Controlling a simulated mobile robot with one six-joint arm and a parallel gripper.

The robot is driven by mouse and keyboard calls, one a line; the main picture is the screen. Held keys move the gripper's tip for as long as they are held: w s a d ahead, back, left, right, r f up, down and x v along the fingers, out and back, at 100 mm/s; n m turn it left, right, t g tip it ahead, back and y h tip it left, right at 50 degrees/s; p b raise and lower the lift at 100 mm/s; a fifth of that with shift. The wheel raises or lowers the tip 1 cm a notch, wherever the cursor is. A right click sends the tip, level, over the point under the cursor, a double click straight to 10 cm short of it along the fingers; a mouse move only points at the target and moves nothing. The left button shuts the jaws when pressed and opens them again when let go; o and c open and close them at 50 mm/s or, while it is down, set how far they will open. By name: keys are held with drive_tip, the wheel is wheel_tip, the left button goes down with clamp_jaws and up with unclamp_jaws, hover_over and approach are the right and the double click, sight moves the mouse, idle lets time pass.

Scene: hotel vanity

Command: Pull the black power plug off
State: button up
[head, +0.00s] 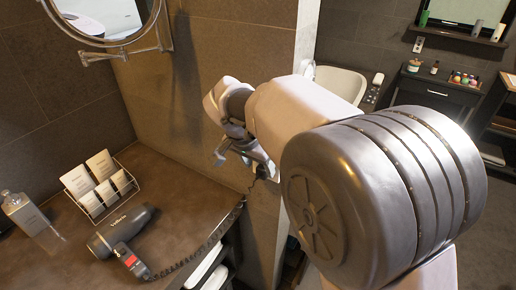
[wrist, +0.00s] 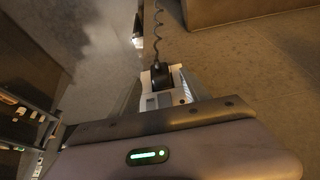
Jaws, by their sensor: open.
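The black power plug (wrist: 160,74) shows near the middle of the wrist view, with a coiled black cord (wrist: 157,30) running up from it. A pale plate or socket appears around it, partly hidden by my gripper. My gripper (wrist: 162,88) is open, its fingers pointing towards the plug, which appears between or just past the fingertips; contact cannot be told. In the head view my gripper (head: 243,158) is close to the tiled wall end, and the plug (head: 262,172) is small and partly hidden beside it.
A dark hair dryer (head: 122,230) lies on the brown counter (head: 190,190), its coiled cord (head: 205,245) trailing over the counter edge. A card rack (head: 98,192), a bottle (head: 25,212) and a round mirror (head: 104,18) are at left. A dark cabinet (head: 432,90) stands at the back right.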

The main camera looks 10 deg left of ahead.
sight(260, 169)
drive_tip(key=x, duration=0.3)
drive_tip(key=shift+w, duration=0.15)
drive_tip(key=shift+c, duration=0.2)
clamp_jaws()
drive_tip(key=c, duration=0.9)
unclamp_jaws()
clamp_jaws()
drive_tip(key=shift+b, duration=0.35)
